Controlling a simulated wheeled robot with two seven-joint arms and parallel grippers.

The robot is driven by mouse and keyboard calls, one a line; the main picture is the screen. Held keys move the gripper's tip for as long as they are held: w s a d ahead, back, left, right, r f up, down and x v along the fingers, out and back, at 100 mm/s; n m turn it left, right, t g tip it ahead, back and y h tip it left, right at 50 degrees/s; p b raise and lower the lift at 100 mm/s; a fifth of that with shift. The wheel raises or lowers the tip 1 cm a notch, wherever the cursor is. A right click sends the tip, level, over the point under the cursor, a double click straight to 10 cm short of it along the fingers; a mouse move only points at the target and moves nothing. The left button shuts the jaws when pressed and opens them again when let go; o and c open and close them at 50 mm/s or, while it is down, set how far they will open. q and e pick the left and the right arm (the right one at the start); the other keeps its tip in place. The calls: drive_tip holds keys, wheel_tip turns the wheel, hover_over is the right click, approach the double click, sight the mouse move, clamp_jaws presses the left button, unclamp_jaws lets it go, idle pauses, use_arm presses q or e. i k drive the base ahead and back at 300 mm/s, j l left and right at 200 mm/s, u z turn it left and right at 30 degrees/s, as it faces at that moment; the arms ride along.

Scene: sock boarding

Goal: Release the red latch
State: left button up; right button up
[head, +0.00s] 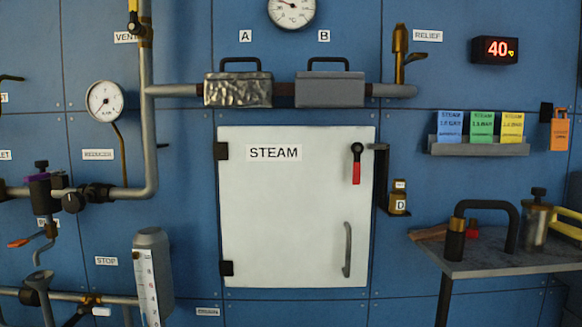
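The red latch (356,174) is on the upper right part of a white door labelled STEAM (295,215). It has a black round pivot at the top, and its red grip hangs straight down. A dark bracket stands beside the door's right edge, level with the latch. The door looks shut, with black hinges on its left edge and a grey upright handle (347,250) at lower right. Neither of my grippers shows in the head view.
A small bottle marked D (398,198) sits on a bracket right of the door. Pipes and a gauge (105,101) are at left. A grey side table (475,268) with tools stands at right. The space before the door looks clear.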

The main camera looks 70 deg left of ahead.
sight(358, 148)
drive_tip(key=u, duration=2)
drive_tip(key=i+l+z, duration=0.15)
drive_tip(key=z, duration=0.2)
drive_tip(key=i+l+z, duration=0.1)
drive_tip(key=z, duration=0.25)
